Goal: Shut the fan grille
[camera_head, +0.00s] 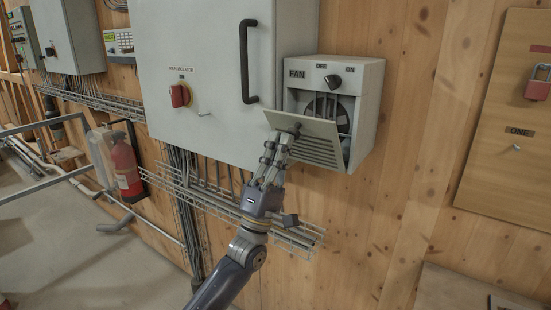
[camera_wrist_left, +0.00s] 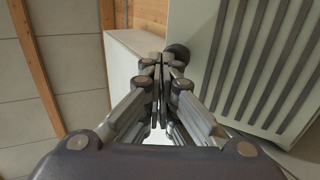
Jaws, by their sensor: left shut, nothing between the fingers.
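The fan box (camera_head: 366,97) is a pale housing on the wooden wall with a FAN label and a dark knob. Its slatted grille (camera_head: 318,150) is hinged low and tilts outward from the box, so the fan opening (camera_head: 335,108) shows above it. In the left wrist view the grille (camera_wrist_left: 262,60) fills the upper right with its dark slots. My left gripper (camera_head: 286,132) is shut and empty, with its fingertips at the grille's upper left outer face; I cannot tell if they touch. My right gripper is not in view.
A large grey cabinet (camera_head: 215,60) with a black handle (camera_head: 247,62) and red isolator switch (camera_head: 180,96) stands left of the fan box. A wire cable tray (camera_head: 230,205) runs below. A fire extinguisher (camera_head: 126,168) hangs at left. A board with a red padlock (camera_head: 538,85) is at right.

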